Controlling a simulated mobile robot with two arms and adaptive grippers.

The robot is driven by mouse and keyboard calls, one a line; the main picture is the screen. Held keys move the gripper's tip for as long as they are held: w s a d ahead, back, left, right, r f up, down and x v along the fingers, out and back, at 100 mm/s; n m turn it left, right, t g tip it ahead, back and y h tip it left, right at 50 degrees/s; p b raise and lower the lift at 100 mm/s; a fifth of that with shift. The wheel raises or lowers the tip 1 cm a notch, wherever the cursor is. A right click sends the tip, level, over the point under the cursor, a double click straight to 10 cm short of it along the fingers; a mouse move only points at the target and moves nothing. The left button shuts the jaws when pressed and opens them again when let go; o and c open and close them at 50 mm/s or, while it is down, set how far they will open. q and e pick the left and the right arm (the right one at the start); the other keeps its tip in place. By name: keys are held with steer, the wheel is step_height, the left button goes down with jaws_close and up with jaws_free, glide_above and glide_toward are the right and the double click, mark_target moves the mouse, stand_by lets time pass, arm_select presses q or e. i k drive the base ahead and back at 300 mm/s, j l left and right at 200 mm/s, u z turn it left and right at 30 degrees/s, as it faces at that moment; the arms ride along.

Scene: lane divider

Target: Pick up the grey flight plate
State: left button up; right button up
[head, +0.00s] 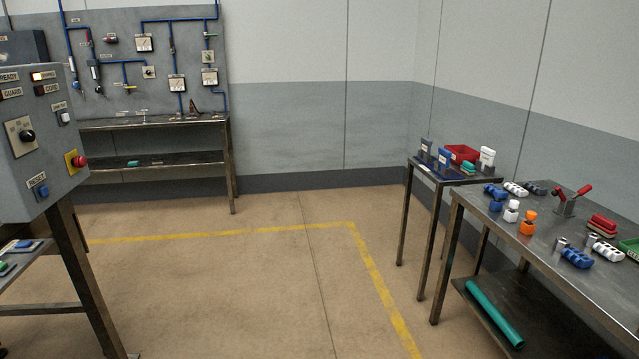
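A small dark grey upright piece (426,147) with a pale label stands at the back left of the small side table (462,180) on the right. It looks the most like the grey flight plate, but it is too small to be sure. A similar blue piece (444,158) and a white piece (487,159) stand on the same table. Neither of my grippers is in view.
A red bin (461,153) is also on the side table. A larger workbench (560,232) with several small parts and a red-handled clamp (570,203) stands at right. A control box (45,140) is at left. The middle floor (250,280) is clear.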

mark_target(426, 145)
steer(key=i, duration=3.45)
steer(key=i+z, duration=0.2)
steer(key=i, duration=0.25)
steer(key=i+j+z, duration=0.15)
steer(key=i, duration=0.25)
steer(key=i+j+z, duration=0.2)
steer(key=i, duration=0.2)
steer(key=i+j+z, duration=0.2)
steer(key=i, duration=0.25)
